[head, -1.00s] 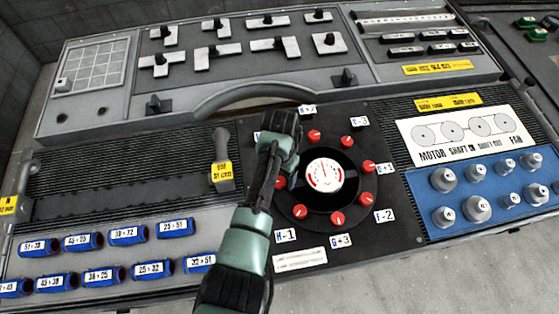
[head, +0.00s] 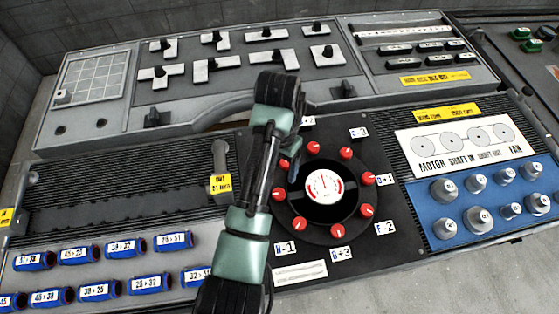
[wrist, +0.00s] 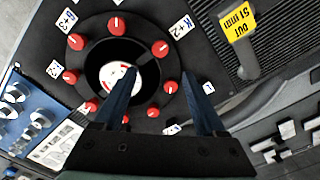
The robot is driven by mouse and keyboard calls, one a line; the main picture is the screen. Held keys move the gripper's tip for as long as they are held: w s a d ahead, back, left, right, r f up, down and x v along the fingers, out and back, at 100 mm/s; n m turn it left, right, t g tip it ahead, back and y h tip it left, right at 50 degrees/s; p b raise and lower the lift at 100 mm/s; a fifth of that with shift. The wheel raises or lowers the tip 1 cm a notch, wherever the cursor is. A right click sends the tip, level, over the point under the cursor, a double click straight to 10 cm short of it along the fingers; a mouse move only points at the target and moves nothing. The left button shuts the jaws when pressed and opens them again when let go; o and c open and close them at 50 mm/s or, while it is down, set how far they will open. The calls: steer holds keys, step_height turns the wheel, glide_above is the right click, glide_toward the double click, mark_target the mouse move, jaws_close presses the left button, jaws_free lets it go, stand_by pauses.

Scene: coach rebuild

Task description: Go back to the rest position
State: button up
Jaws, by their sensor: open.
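My arm rises from the bottom centre of the head view, in front of the console. My gripper (wrist: 158,64) shows in the wrist view with its two dark blue fingers spread apart and nothing between them. It hangs above the round dial panel, over the side of the ring of red knobs. In the head view the gripper (head: 291,160) is small and partly hidden by my forearm, left of the white gauge (head: 324,184). The gauge shows behind the left finger in the wrist view (wrist: 117,76).
Red knobs, such as one at the lower right (head: 366,211), ring the gauge. A lever with a yellow tag (head: 219,184) stands to the left. Blue labelled cylinders (head: 128,247) lie at the lower left. A blue panel (head: 463,231) with grey knobs is at right. A curved handle (head: 215,108) lies behind.

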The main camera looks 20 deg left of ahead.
steer(key=w+d+r+t, duration=0.2)
steer(key=w+r+t, duration=0.2)
steer(key=w+r, duration=0.3)
steer(key=w+d+r+t, duration=0.3)
steer(key=w+r+t, duration=0.15)
steer(key=r, duration=0.35)
steer(key=w+d+r+t, duration=0.1)
steer(key=d+r+t, duration=0.15)
steer(key=r, duration=0.65)
steer(key=w+d+r+t, duration=0.15)
steer(key=r+t, duration=0.25)
steer(key=r, duration=0.5)
steer(key=s+d+r+n+t, duration=0.1)
steer(key=s+d+r+t, duration=0.1)
steer(key=s+r+t, duration=0.4)
steer(key=s+d+r+n+t, duration=0.1)
steer(key=s+d+r+t, duration=0.2)
steer(key=s+r, duration=1)
step_height(320, 180, up, 9)
steer(key=t, duration=0.3)
steer(key=shift+s+d+f, duration=0.15)
steer(key=shift+f, duration=0.05)
